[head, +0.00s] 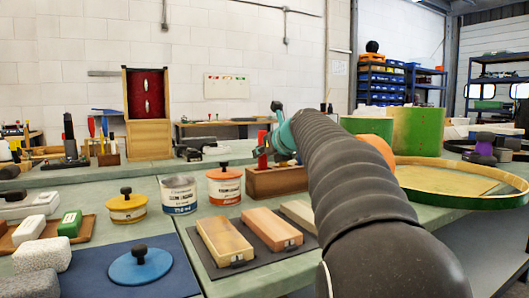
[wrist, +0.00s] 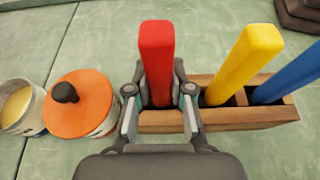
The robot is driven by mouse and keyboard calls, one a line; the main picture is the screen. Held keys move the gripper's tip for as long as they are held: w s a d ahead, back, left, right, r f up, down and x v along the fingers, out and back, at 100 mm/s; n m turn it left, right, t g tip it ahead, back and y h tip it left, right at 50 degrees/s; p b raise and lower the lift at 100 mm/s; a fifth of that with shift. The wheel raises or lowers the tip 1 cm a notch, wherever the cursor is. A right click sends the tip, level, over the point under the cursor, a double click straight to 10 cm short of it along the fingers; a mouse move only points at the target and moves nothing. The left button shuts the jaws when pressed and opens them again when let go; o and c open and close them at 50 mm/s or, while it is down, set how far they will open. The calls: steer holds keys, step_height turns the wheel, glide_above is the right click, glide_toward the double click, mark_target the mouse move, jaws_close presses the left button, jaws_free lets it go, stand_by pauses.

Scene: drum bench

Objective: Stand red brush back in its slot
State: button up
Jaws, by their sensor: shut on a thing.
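The red brush (wrist: 157,60) stands roughly upright between the fingers of my gripper (wrist: 160,103), which is shut on it. In the head view the red handle (head: 262,160) rises at the left end of the wooden rack (head: 276,183). The rack also shows in the wrist view (wrist: 225,118); the red brush is at its left end. The brush's lower end is hidden, so I cannot tell how deep it sits in the slot. A yellow brush (wrist: 244,62) and a blue brush (wrist: 290,73) stand in the rack to the right, leaning outward in the wrist view.
An orange-lidded can (wrist: 78,104) and an open can (wrist: 18,106) stand left of the rack. Wooden blocks (head: 225,240) lie on a dark mat in front. A large green hoop (head: 460,200) lies to the right. Green bench surface is bare behind the rack.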

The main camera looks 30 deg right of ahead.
steer(key=o, duration=0.9)
steer(key=shift+c, duration=0.2)
steer(key=v, duration=1.2)
steer(key=shift+d, duration=0.1)
